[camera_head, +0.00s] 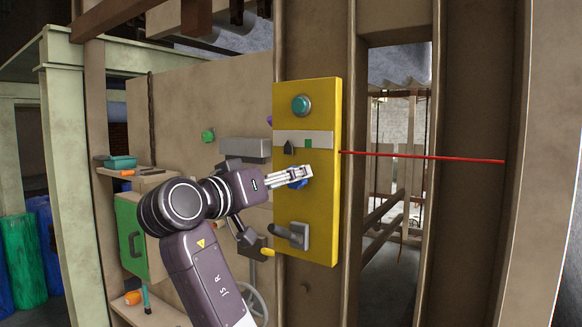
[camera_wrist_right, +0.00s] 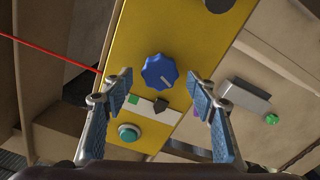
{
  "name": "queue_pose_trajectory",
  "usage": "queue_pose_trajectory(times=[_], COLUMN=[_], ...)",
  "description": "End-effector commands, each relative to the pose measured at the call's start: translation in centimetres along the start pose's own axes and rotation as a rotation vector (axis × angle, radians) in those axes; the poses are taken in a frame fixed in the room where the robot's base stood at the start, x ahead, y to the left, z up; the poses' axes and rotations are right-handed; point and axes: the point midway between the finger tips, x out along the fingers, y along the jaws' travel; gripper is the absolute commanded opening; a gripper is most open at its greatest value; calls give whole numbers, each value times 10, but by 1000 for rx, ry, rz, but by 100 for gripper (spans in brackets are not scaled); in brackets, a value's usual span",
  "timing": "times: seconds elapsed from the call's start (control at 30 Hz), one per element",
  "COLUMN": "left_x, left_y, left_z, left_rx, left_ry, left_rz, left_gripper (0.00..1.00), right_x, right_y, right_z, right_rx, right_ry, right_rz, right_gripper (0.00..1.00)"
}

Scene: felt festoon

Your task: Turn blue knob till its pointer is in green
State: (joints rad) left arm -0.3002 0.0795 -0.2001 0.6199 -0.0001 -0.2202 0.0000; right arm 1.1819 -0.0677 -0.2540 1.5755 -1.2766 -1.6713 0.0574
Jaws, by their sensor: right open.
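The blue knob (camera_head: 297,185) sits mid-height on a yellow panel (camera_head: 320,215), partly hidden behind my right gripper (camera_head: 304,173) in the head view. In the wrist view the lobed knob (camera_wrist_right: 160,72), with a white line on its face, shows between my open right fingertips (camera_wrist_right: 161,82), with a gap on each side. Beside the knob is a pale strip (camera_head: 322,139) with a dark pointer (camera_head: 289,147) and a green patch (camera_head: 308,143). The pointer is left of the green patch in the head view, outside it. My left gripper is not in view.
A teal button (camera_head: 301,105) is above the strip and a grey lever (camera_head: 290,235) below the knob. A thin red rod (camera_head: 430,156) runs right from the panel's edge. A grey box (camera_head: 245,150) and a green button (camera_head: 208,135) are on the wall to the left.

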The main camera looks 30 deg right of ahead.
Motion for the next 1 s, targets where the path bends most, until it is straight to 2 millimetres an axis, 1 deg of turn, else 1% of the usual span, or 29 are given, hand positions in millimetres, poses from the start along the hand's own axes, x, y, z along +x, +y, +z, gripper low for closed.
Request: queue_pose_trajectory(times=[0.03, 0.2, 0.47, 0.57, 0.87, 1.0], left_x=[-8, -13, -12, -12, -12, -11], left_y=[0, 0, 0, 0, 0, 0], left_z=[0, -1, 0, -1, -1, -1], left_rx=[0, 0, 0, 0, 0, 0], left_ry=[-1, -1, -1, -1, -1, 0], left_rz=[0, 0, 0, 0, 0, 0], left_gripper=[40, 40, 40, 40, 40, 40], right_x=[8, 20, 22, 22, 22, 22], right_y=[1, 0, -1, -1, -1, -1], right_z=[-3, -1, 1, 0, 0, 1], right_rx=[-2, -2, -1, -1, -1, 4], right_ry=[-1, 1, 1, 1, 1, 1], right_rz=[2, 0, -2, -2, -2, -2], right_gripper=[53, 53, 53, 44, 11, 11])
